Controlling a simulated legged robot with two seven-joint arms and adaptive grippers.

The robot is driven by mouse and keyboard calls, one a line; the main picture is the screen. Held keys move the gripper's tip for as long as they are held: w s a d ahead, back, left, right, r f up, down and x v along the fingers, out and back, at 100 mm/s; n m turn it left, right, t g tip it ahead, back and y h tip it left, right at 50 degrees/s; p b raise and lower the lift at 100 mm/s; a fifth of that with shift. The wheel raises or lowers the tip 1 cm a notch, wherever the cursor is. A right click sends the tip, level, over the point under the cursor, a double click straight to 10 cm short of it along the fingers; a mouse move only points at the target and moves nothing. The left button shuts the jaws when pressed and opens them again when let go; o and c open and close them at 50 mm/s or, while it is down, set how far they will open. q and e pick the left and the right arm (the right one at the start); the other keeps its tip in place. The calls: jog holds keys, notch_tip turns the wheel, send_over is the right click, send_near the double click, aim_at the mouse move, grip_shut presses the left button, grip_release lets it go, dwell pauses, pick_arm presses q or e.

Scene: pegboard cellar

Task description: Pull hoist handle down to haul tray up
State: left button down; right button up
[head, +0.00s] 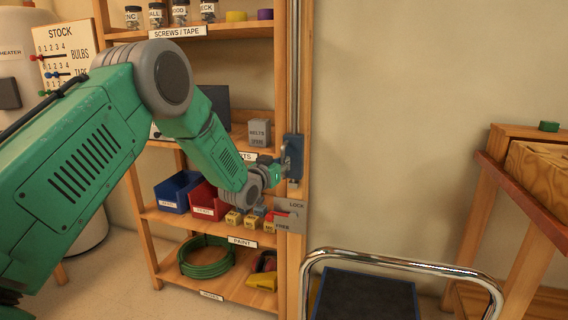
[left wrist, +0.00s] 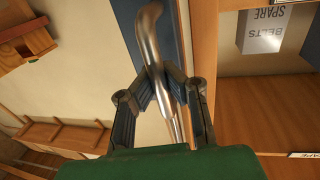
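The hoist handle is a bent metal bar on a blue block (head: 294,152), which sits on a vertical rail at the shelf's right post. In the left wrist view the bare metal handle (left wrist: 152,45) runs between the fingers of my left gripper (left wrist: 160,84). The fingertips close in on the bar from both sides and appear to touch it. In the head view my left gripper (head: 284,166) is at the block, small and partly hidden by its own wrist. I cannot make out the hoist tray. My right gripper is not in view.
A grey LOCK/FREE plate (head: 290,215) with a red lever is just below the handle. Shelves hold a blue bin (head: 172,192), a red bin (head: 205,203) and a green hose coil (head: 206,258). A chrome-railed step stool (head: 366,295) stands front right. A wooden bench (head: 500,165) is far right.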

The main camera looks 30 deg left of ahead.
pick_arm(q)
jog(key=c, duration=1.7)
grip_release()
jog(key=shift+s+f, duration=0.2)
jog(key=shift+f, duration=0.35)
jog(key=shift+o, duration=0.6)
jog(key=shift+a+r, duration=0.1)
jog(key=shift+r, duration=0.1)
jog(key=s, duration=1.2)
jog(key=shift+d+f, duration=0.1)
jog(key=shift+d, duration=0.1)
